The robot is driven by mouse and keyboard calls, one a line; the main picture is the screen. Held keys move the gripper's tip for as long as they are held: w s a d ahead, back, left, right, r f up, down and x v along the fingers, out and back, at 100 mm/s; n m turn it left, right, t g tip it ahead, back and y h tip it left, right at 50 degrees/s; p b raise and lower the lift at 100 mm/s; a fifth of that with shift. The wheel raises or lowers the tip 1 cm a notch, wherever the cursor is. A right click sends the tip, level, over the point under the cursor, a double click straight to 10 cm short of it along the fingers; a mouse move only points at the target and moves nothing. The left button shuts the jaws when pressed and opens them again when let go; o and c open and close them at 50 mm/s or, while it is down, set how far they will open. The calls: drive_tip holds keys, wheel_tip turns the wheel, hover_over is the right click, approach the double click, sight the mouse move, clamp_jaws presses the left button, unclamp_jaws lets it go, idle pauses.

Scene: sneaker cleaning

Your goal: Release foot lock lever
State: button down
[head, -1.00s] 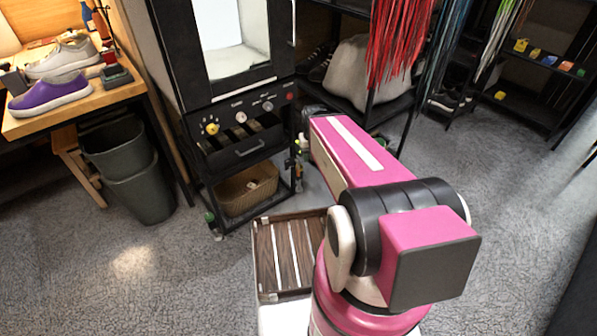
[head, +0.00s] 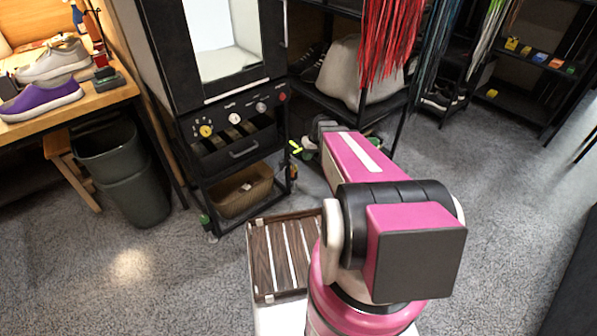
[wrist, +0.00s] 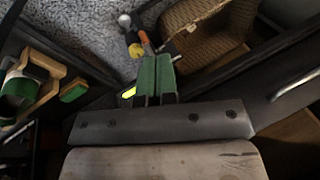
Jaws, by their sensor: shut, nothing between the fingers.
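A small bright yellow-green piece, which looks like the foot lock lever (head: 296,147), shows low beside the right side of the black cabinet (head: 240,145). In the wrist view the lever (wrist: 128,93) lies just left of my gripper (wrist: 155,62). My gripper's two green-padded fingers are together with nothing between them. Whether a finger touches the lever I cannot tell. In the head view my fingers are hidden behind my pink arm, and the lever's mount is too small to make out.
A wicker basket (head: 240,190) sits on the cabinet's lower shelf; it also shows in the wrist view (wrist: 205,45). A slatted wooden tray (head: 262,268) is in front. Grey bins (head: 135,185) stand left beside the workbench (head: 75,108). The right floor is open.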

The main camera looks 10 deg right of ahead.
drive_tip(key=w+d+f+n+t+y, duration=0.1)
drive_tip(key=w+d+f+t+y, duration=0.1)
drive_tip(key=w+d+f, duration=0.6)
wheel_tip(320, 180, down, 5)
drive_tip(key=w, duration=0.2)
drive_tip(key=shift+w+n+y, duration=0.3)
drive_tip(key=shift+n, duration=0.1)
drive_tip(key=w+a+f, duration=0.1)
drive_tip(key=a+f, duration=0.7)
drive_tip(key=a, duration=0.1)
drive_tip(key=shift+a, duration=0.2)
drive_tip(key=shift+w, duration=0.1)
